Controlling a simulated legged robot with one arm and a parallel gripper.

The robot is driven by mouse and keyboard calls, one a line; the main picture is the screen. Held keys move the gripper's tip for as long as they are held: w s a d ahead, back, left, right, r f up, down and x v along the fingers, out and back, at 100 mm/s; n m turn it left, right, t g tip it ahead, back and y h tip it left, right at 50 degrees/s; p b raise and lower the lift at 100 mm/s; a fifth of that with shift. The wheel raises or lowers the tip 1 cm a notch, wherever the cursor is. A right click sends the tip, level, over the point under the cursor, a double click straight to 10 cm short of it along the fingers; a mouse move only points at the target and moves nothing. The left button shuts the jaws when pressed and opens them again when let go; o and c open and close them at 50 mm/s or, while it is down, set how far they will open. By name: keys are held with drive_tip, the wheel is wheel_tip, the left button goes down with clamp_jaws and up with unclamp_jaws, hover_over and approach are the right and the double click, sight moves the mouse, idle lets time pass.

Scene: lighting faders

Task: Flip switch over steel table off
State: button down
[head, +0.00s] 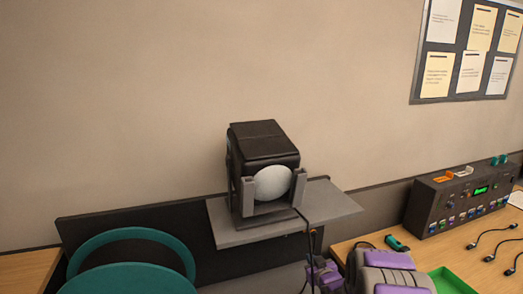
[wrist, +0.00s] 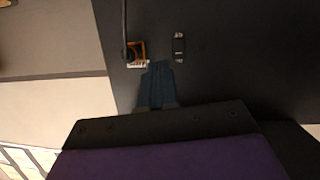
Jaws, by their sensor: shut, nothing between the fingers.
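In the wrist view, a small dark switch-like fitting (wrist: 179,47) with light ends sits on a dark panel (wrist: 225,65). My gripper (wrist: 159,67) is shut and empty, its blue-grey fingers pointing at the panel. Its tips appear just below and left of the fitting; I cannot tell whether they touch the panel. An orange-and-white fitting (wrist: 137,50) with a black cable is left of the tips. In the head view, a grey metal-looking shelf or tabletop (head: 340,203) carries a black lamp-like device (head: 265,140). The switch and fingertips cannot be made out there.
In the head view, a dark control console (head: 462,200) stands on a wooden desk (head: 450,247) at right, with a green tray (head: 452,280) and black cables nearby. Teal rounded furniture (head: 128,275) is at lower left. My purple-grey arm is at the bottom. A noticeboard (head: 466,50) hangs above.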

drive_tip(key=s+d+r+m+g+h, duration=0.15)
drive_tip(key=s+r+g, duration=0.3)
drive_tip(key=s, duration=0.65)
drive_tip(key=s+r+m+g+h, duration=0.1)
drive_tip(key=s+r+g+h, duration=0.4)
drive_tip(key=s, duration=0.6)
drive_tip(key=s+a+r+g+y, duration=0.1)
drive_tip(key=s+a+r+g, duration=0.1)
drive_tip(key=s, duration=0.9)
drive_tip(key=s+a+r+g+y, duration=0.1)
drive_tip(key=s+a+r+g, duration=0.1)
drive_tip(key=s, duration=0.9)
drive_tip(key=s+a+r+g+y, duration=0.1)
drive_tip(key=s+a+r+g, duration=0.1)
drive_tip(key=s, duration=0.9)
drive_tip(key=shift+s+m+g, duration=0.2)
drive_tip(key=shift+m+g, duration=0.15)
drive_tip(key=shift+m, duration=0.1)
